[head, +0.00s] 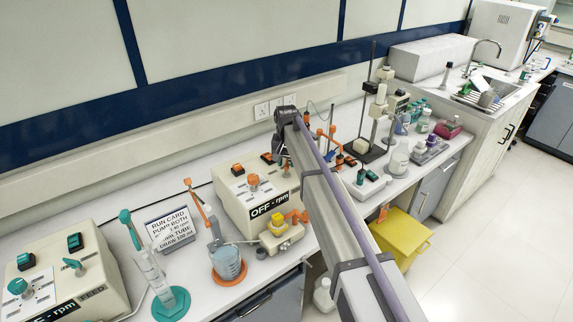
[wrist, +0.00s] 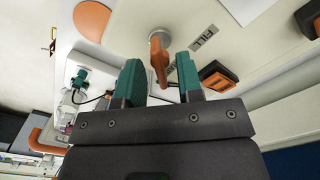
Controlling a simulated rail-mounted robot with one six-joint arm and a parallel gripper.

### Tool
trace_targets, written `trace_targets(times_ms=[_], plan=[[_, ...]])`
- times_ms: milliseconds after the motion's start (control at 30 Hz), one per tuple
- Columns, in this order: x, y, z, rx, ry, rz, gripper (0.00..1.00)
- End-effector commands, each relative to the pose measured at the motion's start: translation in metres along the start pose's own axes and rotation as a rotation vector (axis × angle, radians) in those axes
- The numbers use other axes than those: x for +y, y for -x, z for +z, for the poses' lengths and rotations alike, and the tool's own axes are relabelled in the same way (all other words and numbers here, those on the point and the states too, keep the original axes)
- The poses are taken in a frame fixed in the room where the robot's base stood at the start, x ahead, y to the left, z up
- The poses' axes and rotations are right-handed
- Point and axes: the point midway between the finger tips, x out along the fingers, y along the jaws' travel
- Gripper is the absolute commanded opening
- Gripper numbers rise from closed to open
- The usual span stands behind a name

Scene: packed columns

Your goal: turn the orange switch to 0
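The orange switch (wrist: 157,62) is a lever on a round silver base, on the cream panel in the wrist view. It stands between the two teal fingertips of my gripper (wrist: 160,75). The fingers are apart, with a visible gap on each side of the lever. A label reading FILL (wrist: 205,39) is right of the lever. Another small label near the lever is too small to read. In the head view, my arm reaches over the cream pump box (head: 232,200) with the OFF - rpm display (head: 268,204). My arm hides the lever and fingertips there.
An orange-and-black rocker switch (wrist: 218,78) is close to the right finger. In the head view, an orange knob (head: 253,181) sits on the box. A beaker (head: 227,262) stands in front, and a second pump with teal controls (head: 62,280) is at left.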

Motion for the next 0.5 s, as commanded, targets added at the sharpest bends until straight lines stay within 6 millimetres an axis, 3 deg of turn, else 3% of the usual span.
trace_targets(times_ms=[333, 500], plan=[[0.0001, 0.0003, 0.0000, 0.000, 0.000, 0.000, 0.01], [0.0000, 0.0002, 0.0000, 0.000, 0.000, 0.000, 0.00]])
